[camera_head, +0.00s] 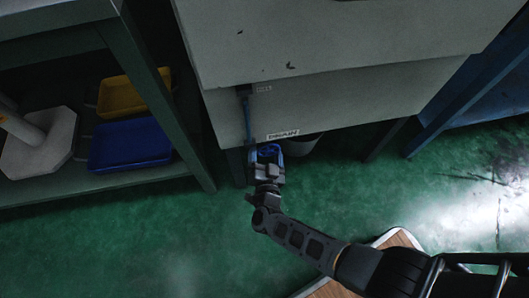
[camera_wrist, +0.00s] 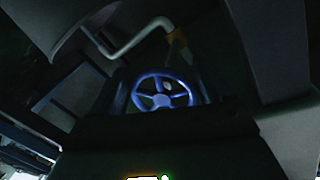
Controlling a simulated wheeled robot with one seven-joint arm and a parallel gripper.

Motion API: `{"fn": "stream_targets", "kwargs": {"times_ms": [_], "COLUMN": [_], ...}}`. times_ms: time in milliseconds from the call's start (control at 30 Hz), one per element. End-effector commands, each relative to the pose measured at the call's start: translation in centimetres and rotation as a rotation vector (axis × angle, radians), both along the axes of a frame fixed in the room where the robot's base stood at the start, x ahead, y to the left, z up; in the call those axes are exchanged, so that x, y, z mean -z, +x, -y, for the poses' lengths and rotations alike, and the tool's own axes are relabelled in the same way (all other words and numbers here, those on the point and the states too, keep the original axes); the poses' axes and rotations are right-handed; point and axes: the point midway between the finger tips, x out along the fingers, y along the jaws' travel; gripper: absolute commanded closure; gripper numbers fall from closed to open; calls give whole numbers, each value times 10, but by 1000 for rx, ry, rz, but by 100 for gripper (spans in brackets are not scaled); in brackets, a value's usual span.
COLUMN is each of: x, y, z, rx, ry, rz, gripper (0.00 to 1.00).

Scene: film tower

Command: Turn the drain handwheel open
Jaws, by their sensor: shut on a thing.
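The drain handwheel (camera_head: 268,149) is blue and sits low under the front of the grey cabinet, just below a white label (camera_head: 282,134) that seems to read DRAIN. My gripper (camera_head: 267,162) is at the wheel and shut on it; the fingertips partly cover it in the head view. In the wrist view the handwheel (camera_wrist: 161,100) shows its round rim, hub and spokes, in dim light. The exact spot where the fingers grip the rim is too dark to make out.
The grey cabinet (camera_head: 330,100) overhangs the wheel. A blue pipe (camera_head: 246,118) runs down its front. A green shelf at left holds a yellow tray (camera_head: 122,96) and a blue tray (camera_head: 130,144). Green floor (camera_head: 225,235) is clear at lower left; a wood-topped board (camera_head: 398,240) lies beneath my arm.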

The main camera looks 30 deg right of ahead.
Motion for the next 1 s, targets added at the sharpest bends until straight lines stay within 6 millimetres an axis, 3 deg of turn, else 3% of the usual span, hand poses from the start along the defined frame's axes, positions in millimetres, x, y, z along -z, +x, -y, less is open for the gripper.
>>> {"fn": "stream_targets", "kwargs": {"times_ms": [400, 1000], "x": [4, 3], "y": [-3, -3], "z": [6, 8], "rx": [4, 8], "ry": [-234, -289], "rz": [-79, -97], "gripper": [52, 52]}}
